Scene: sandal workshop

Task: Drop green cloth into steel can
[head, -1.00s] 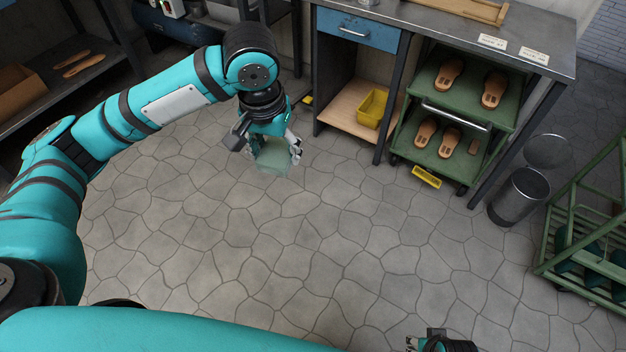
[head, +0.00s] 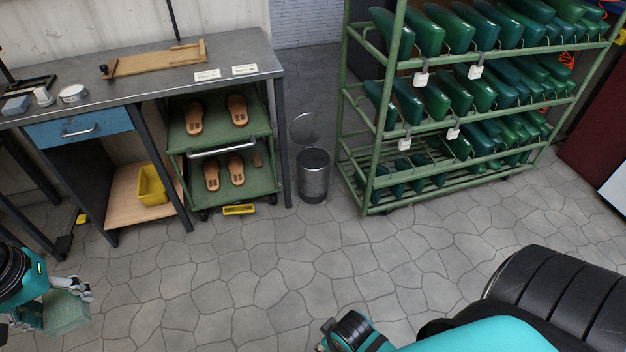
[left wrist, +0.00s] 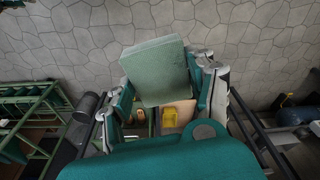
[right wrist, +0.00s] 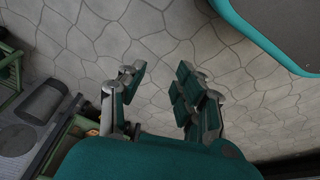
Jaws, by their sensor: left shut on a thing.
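The pale green cloth (head: 66,314) is a folded, block-like piece at the lower left of the head view. My left gripper (head: 62,292) is shut on it and holds it above the floor. The left wrist view shows the cloth (left wrist: 155,68) between the fingers. The steel can (head: 313,178) stands upright on the floor mid-picture, its round lid (head: 305,129) raised behind it. The can is well to the right of my left gripper, and its inside is dark. My right gripper (right wrist: 160,82) is open and empty over the floor in the right wrist view.
A green rack (head: 376,165) of green shoe forms stands right of the can. Left of it are a green cart (head: 226,144) with sandals and a metal workbench (head: 150,88). A yellow bin (head: 152,186) sits on the bench's lower shelf. The stone floor (head: 230,270) in front is clear.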

